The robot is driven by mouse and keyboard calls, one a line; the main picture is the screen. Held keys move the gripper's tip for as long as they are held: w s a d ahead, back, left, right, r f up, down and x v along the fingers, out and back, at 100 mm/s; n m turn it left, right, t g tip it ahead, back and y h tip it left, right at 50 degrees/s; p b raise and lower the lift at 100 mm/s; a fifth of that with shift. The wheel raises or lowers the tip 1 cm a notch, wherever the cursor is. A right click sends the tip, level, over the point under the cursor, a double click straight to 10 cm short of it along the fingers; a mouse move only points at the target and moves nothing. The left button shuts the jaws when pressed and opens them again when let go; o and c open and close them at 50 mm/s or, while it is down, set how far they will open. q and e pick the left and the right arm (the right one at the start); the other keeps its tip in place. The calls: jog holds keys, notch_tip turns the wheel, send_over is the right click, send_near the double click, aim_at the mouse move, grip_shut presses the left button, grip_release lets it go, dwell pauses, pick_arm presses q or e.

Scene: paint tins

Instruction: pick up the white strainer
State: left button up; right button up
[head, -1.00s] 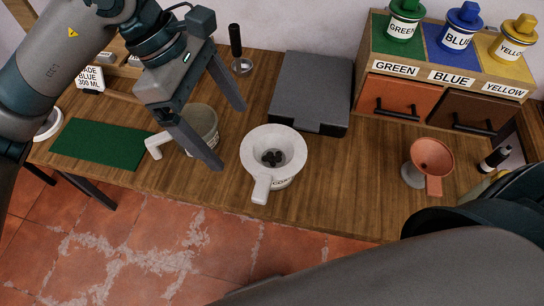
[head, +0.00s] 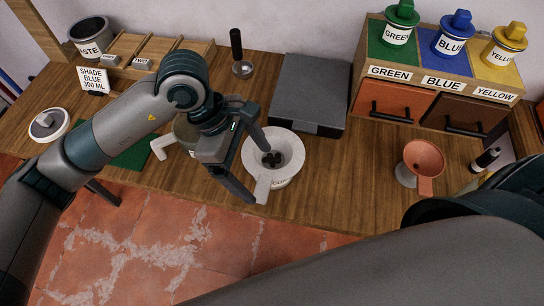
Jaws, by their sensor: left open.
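The white strainer (head: 290,142) is a wide funnel-like bowl with dark lumps in its middle. It rests on a white labelled tin (head: 283,182), and its handle (head: 262,188) points toward the front edge of the table. My left gripper (head: 258,175) is open at the strainer's left side. One finger is near the left rim and the other is just left of the handle. I cannot tell whether either finger touches it. My right gripper is out of view; only part of my right arm shows in the foreground.
A grey pot (head: 185,130) with a white handle stands just left, partly behind my left gripper. A dark flat box (head: 310,90) lies behind the strainer. An orange funnel (head: 424,158) stands at right. The wood between the strainer and orange funnel is clear.

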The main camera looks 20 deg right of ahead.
aim_at(262, 183)
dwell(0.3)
pick_arm(q)
jog(key=shift+s+f+p, duration=0.15)
jog(key=shift+f+p, duration=0.75)
jog(key=shift+p+x, duration=0.55)
jog(key=shift+x, duration=0.45)
jog(key=shift+s+d+f, duration=0.1)
jog(key=shift+d+f, duration=0.05)
jog(key=shift+f, duration=0.55)
jog(key=shift+c, duration=0.3)
jog(key=c, duration=1.5)
